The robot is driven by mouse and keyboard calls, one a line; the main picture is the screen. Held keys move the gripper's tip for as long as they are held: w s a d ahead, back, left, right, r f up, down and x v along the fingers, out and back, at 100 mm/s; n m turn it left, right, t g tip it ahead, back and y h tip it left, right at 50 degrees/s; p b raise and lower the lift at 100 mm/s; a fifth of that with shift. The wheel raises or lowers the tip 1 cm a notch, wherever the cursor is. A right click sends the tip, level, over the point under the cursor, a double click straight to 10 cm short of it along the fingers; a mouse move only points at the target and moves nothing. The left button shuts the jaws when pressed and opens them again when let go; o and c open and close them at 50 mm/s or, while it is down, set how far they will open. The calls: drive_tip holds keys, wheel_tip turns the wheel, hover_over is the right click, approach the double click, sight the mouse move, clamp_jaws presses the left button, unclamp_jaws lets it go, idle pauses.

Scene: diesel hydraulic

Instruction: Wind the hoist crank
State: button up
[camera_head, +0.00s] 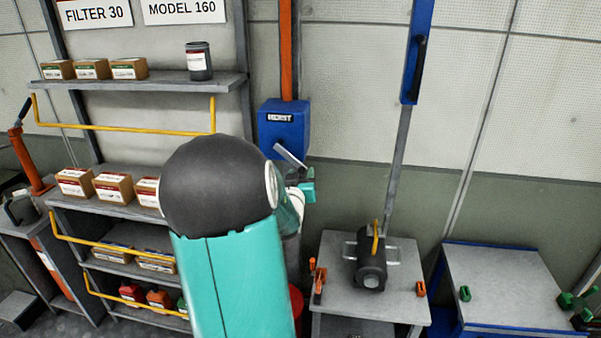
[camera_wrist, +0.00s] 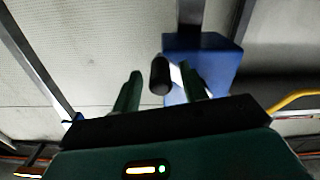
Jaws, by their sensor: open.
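The hoist (camera_head: 284,125) is a blue box labelled HOIST on an orange post against the wall. Its crank is a pale grey arm (camera_head: 289,155) slanting down to the right below the box. My gripper (camera_head: 306,182) is just below the crank arm, partly hidden by my own arm. In the wrist view my gripper (camera_wrist: 161,71) is open, one green finger on each side of the dark crank handle (camera_wrist: 160,78). The fingers look apart from the handle. The hoist box (camera_wrist: 215,62) stands behind the right finger.
Shelves with cartons and yellow rails (camera_head: 125,130) stand left of my arm. A grey table (camera_head: 333,250) with a dark cylindrical motor (camera_head: 371,268) stands below right. A blue-edged bench (camera_head: 500,285) is further right. The wall between the hoist and the blue upright (camera_head: 417,50) is clear.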

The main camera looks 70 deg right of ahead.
drive_tip(key=shift+w+d+f, duration=0.2)
drive_tip(key=shift+d, duration=0.35)
drive_tip(key=shift+s+a+r, duration=0.1)
drive_tip(key=shift+a+r, duration=0.1)
drive_tip(key=shift+a, duration=0.05)
drive_tip(key=shift+d+f, duration=0.15)
drive_tip(key=shift+d, duration=0.1)
drive_tip(key=shift+a, duration=0.15)
drive_tip(key=shift+c, duration=0.6)
clamp_jaws()
drive_tip(key=shift+w+f+m, duration=0.25)
drive_tip(key=shift+w+m, duration=0.05)
